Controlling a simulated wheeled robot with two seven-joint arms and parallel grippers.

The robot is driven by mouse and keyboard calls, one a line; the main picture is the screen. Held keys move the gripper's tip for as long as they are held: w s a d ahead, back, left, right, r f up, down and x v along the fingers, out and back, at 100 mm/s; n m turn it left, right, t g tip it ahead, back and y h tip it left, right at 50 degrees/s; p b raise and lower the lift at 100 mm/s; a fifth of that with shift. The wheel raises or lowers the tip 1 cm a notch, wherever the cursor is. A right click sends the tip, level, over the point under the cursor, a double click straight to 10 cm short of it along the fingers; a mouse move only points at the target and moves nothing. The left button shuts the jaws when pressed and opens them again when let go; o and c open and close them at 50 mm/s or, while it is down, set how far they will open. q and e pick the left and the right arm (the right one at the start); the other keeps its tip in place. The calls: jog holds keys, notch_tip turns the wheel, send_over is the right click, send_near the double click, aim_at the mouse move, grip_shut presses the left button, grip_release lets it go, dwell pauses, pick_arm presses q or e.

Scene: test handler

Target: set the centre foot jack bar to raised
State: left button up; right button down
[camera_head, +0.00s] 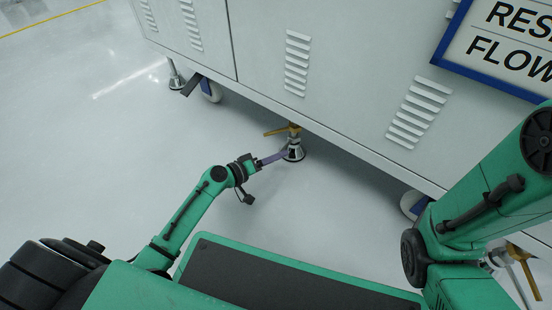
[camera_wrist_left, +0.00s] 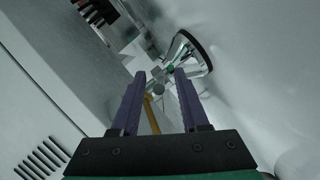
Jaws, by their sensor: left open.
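The centre foot jack (camera_head: 293,153) stands under the lower edge of the white cabinet, with a round dark-rimmed metal foot. Its yellow bar (camera_head: 276,132) sticks out to the left near the top of the jack, roughly level. My left gripper (camera_head: 284,153) is open, its purple fingers reaching to the jack just below the bar. In the left wrist view the yellow bar (camera_wrist_left: 152,116) shows between the two open fingers, and the metal foot (camera_wrist_left: 190,55) lies beyond the fingertips. Whether the fingers touch the jack cannot be told. My right gripper is not visible.
The white cabinet (camera_head: 265,70) with louvred vents overhangs the jack. Another foot (camera_head: 174,77) and a caster (camera_head: 211,92) stand at the left, and a blue-framed sign (camera_head: 505,45) hangs at the upper right. Another yellow bar (camera_head: 525,270) shows at the right. The floor to the left is clear.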

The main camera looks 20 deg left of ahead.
pick_arm(q)
grip_shut()
dwell(1.4)
